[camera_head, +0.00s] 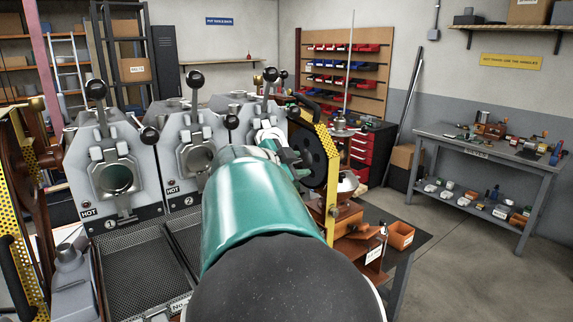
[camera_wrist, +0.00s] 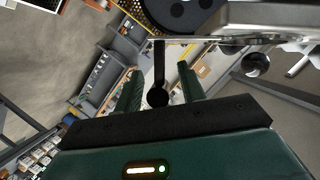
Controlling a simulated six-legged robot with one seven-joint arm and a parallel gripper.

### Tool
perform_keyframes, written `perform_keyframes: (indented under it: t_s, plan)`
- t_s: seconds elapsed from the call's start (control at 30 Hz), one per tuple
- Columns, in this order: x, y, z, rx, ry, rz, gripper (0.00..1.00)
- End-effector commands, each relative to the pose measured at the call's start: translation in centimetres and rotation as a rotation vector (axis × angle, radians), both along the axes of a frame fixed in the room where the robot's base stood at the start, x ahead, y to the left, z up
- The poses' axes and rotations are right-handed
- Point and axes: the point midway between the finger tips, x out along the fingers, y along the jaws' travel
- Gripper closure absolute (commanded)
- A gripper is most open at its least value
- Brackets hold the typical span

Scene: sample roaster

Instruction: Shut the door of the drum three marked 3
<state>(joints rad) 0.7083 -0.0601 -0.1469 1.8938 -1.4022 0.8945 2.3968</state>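The roaster has a row of grey drum heads. The one marked 1 (camera_head: 110,170) is at left and the one marked 2 (camera_head: 192,152) is beside it. The third head (camera_head: 268,122) is mostly hidden behind my green arm, so its number and door position cannot be read. A lever with a black ball (camera_head: 270,74) rises above it. My gripper (camera_wrist: 158,82) is at this third head. In the wrist view its two green fingers are apart, with a black ball knob (camera_wrist: 157,97) on a dark rod between them. I cannot tell whether they touch it.
A yellow perforated guard with a black wheel (camera_head: 316,150) stands just right of the third head; another guard (camera_head: 15,200) is at far left. Mesh trays (camera_head: 145,270) lie in front of the heads. A workbench (camera_head: 490,150) stands at right, with open floor before it.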

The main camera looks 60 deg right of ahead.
Motion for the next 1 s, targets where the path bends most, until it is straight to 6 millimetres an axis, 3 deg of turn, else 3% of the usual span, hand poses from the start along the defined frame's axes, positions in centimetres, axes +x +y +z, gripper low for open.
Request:
perform_keyframes:
  t_s: [0.07, 0.27, 0.67, 1.0]
  plan:
    - [0.0, 0.0, 0.0, 0.0, 0.0, 0.0, 0.62]
    - [0.0, 0.0, 0.0, 0.0, 0.0, 0.0, 1.0]
    - [0.3, -0.1, -0.4, 0.001, 0.002, 0.002, 1.0]
    - [2.0, -0.9, -2.9, 0.003, 0.006, 0.003, 1.0]
